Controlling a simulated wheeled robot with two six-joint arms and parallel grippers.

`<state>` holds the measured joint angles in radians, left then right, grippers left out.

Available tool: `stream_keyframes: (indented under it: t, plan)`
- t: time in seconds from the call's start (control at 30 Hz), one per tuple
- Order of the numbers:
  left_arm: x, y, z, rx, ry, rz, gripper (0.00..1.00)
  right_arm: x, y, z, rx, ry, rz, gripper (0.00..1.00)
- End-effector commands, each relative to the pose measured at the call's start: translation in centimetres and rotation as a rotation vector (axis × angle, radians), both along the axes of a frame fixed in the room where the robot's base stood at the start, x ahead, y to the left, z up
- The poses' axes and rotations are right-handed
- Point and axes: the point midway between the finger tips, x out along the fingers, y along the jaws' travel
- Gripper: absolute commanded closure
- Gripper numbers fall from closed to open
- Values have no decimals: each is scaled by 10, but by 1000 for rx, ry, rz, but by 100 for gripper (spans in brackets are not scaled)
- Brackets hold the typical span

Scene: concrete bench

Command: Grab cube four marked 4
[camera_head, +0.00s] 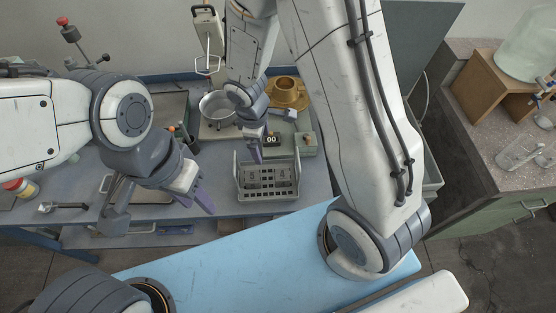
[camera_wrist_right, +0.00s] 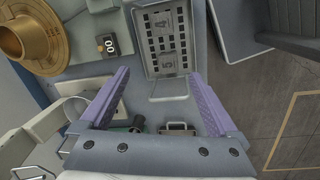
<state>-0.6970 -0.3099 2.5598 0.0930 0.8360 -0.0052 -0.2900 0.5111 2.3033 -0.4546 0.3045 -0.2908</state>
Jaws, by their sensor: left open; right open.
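Cube four, marked 4 (camera_head: 283,176), sits in a grey slotted crate (camera_head: 268,195) on the bench, to the right of a cube marked 5 (camera_head: 252,178). My left gripper (camera_head: 160,200) is open and empty, left of the crate.
Behind the crate are a black block marked 00 (camera_head: 271,140), a brass-coloured pot (camera_head: 288,93) and a metal pan (camera_head: 217,107). The blue surface (camera_head: 230,255) in front is clear.

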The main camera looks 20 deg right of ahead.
Motion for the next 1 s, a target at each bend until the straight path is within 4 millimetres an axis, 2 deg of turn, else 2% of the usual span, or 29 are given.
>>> stream_keyframes:
  t: [0.03, 0.2, 0.3, 0.43, 0.57, 0.9, 1.0]
  plan:
    - [0, 0, 15, 0, 0, -1, 58, 5, -12, -13, -1, 28, 35, 4]
    - [0, 0, 33, 0, 0, -2, 58, 11, -36, -66, 41, 73, 177, 4]
    - [0, 0, 38, 0, 0, -3, 58, 8, -42, -88, 71, 91, 231, 4]
    - [0, 0, 40, 0, 0, -3, 58, 4, -46, -104, 94, 102, 269, 4]
    - [0, 0, 32, 0, 0, -3, 58, 3, -46, -116, 101, 102, 278, 4]
    - [0, 0, -11, 1, 1, 4, 58, 3, -45, -157, 100, 101, 277, 4]
    - [0, 0, -15, 0, 0, 5, 58, 3, -45, -161, 99, 102, 277, 4]
